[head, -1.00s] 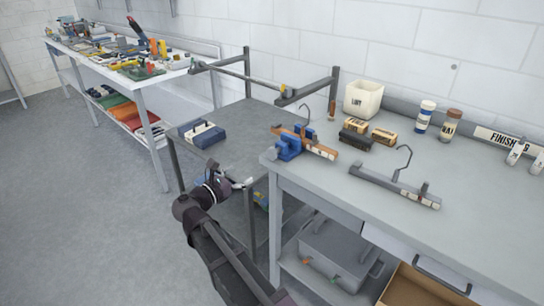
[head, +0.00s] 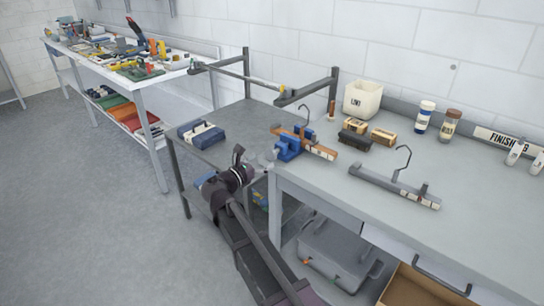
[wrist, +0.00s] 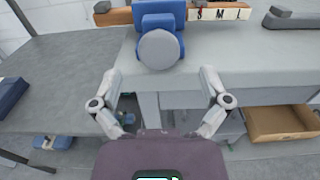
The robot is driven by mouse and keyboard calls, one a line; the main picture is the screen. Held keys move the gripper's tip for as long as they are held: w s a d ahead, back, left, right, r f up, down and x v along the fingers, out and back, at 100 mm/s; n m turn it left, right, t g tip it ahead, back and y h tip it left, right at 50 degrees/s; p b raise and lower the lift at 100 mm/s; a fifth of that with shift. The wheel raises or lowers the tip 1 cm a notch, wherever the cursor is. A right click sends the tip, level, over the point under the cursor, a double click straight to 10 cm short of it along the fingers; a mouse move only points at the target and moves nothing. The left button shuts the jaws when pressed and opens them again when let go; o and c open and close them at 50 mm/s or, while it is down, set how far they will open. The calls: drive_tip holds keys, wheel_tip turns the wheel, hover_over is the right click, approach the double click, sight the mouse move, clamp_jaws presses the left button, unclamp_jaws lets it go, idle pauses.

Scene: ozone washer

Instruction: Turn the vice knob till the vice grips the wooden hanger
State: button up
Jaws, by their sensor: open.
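The blue vice (head: 287,147) stands at the left corner of the grey workbench. The wooden hanger (head: 320,150) lies across it, its metal hook pointing up. In the wrist view the vice (wrist: 160,17) shows its round grey knob (wrist: 159,49) facing me. The hanger (wrist: 118,17) passes behind the knob and has size letters S, M, L on its right part. My gripper (wrist: 158,80) is open and empty, its fingers spread below and to either side of the knob, apart from it. In the head view my gripper (head: 262,165) is left of the vice, near the bench's edge.
A grey hanger (head: 395,186) lies on the workbench (head: 480,215) to the right. A lint bin (head: 362,99), brushes (head: 355,137) and bottles stand behind. A lower grey table (head: 240,125) with a blue case (head: 201,134) is at left. An open drawer (wrist: 280,122) juts out below the bench.

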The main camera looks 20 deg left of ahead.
sight(270, 156)
drive_tip(key=shift+x, duration=2.15)
drive_tip(key=c, duration=1.1)
drive_tip(key=shift+d, duration=0.35)
drive_tip(key=shift+s+a, duration=0.1)
drive_tip(key=shift+a, duration=0.15)
drive_tip(key=shift+c, duration=0.2)
